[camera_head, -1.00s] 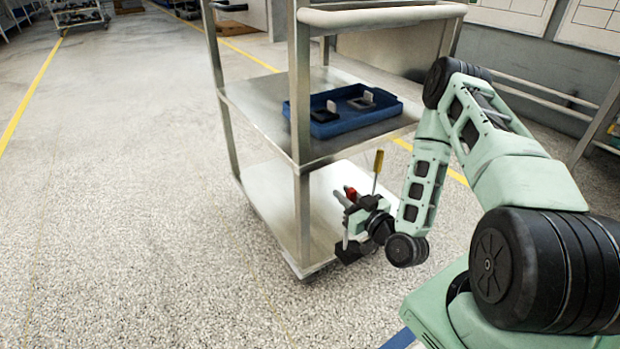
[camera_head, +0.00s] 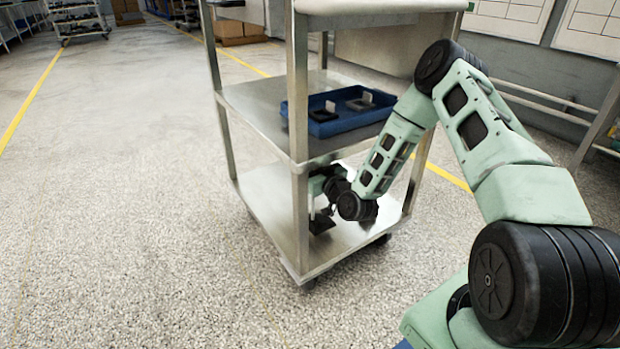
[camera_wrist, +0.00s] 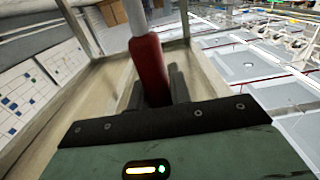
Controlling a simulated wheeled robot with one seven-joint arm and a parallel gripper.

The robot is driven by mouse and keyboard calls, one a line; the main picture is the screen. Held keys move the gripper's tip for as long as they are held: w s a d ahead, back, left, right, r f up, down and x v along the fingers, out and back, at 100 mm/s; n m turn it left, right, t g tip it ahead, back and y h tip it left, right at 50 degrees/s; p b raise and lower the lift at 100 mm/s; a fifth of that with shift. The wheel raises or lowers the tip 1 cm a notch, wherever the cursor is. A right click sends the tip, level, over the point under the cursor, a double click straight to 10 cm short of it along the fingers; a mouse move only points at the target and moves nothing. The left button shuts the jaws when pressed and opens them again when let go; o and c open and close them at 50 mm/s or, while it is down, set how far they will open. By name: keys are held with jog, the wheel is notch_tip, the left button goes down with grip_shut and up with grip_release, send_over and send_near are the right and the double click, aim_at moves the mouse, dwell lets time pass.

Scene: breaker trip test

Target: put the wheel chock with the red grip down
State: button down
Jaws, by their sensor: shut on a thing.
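My gripper (camera_wrist: 157,88) is shut on the red grip (camera_wrist: 150,65) of the wheel chock in the wrist view. A grey rod runs on from the grip, away from the wrist. In the head view my gripper (camera_head: 326,184) is between the middle and bottom shelves of the metal cart (camera_head: 300,235), partly behind its near post. A dark wedge-like shape (camera_head: 321,224), probably the chock's body, shows low beside the post, over the bottom shelf (camera_head: 265,200). I cannot tell whether it touches the shelf. The red grip is hidden in the head view.
A blue tray (camera_head: 335,127) with small items sits on the cart's middle shelf (camera_head: 250,100), above my gripper. The near post (camera_head: 299,120) stands close to my gripper. The visible left part of the bottom shelf is bare. Open floor (camera_head: 120,220) lies left of the cart.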

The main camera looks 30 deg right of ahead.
jog(key=shift+f+b, duration=0.85)
jog(key=shift+f, duration=0.85)
jog(key=c, duration=1.3)
grip_release()
jog(key=shift+f, duration=0.1)
jog(key=s+p, duration=0.3)
jog(key=s, duration=0.9)
jog(key=shift+d, duration=0.2)
jog(key=shift+s, duration=0.15)
